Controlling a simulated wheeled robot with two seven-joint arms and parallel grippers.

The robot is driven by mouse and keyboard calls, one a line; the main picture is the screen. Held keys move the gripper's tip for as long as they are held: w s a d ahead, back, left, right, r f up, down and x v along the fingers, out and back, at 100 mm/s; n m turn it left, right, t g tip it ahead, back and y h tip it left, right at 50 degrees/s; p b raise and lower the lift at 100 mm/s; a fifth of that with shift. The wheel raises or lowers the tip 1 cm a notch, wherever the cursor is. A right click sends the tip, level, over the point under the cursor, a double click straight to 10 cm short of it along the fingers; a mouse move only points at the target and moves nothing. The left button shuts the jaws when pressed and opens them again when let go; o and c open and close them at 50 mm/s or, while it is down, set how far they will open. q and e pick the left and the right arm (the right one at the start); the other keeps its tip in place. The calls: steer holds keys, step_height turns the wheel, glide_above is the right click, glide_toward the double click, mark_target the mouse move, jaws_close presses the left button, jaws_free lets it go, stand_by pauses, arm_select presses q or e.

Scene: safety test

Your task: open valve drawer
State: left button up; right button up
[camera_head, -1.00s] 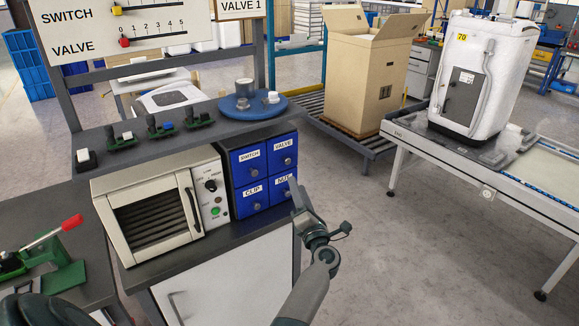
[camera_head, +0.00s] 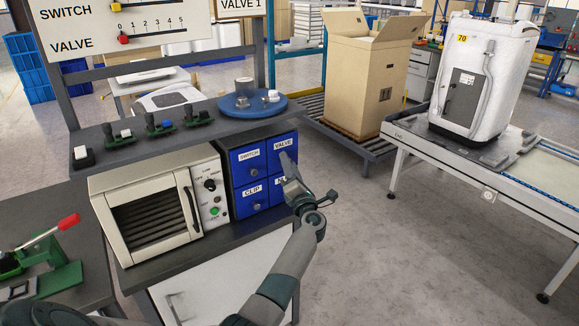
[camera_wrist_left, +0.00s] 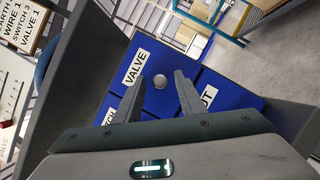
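The blue drawer cabinet (camera_head: 232,178) stands on the bench shelf beside the oven. Its VALVE drawer (camera_head: 274,149) is at the upper right and looks shut. In the left wrist view the VALVE drawer (camera_wrist_left: 130,82) shows its round silver knob (camera_wrist_left: 160,81). My left gripper (camera_head: 287,163) is in front of the cabinet's right side and partly hides the VALVE and NUT drawers. In the wrist view its two fingers (camera_wrist_left: 160,92) are apart, with the knob visible between and beyond their tips. I cannot tell whether they touch it. My right gripper is out of view.
The white oven (camera_head: 150,210) is left of the cabinet. A blue round tray (camera_head: 235,110) with metal parts sits on the ledge above. A cardboard box (camera_head: 360,85) stands on rollers behind. Floor to the right of my arm is clear.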

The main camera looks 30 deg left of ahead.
arm_select(q)
steer(key=shift+c, duration=0.6)
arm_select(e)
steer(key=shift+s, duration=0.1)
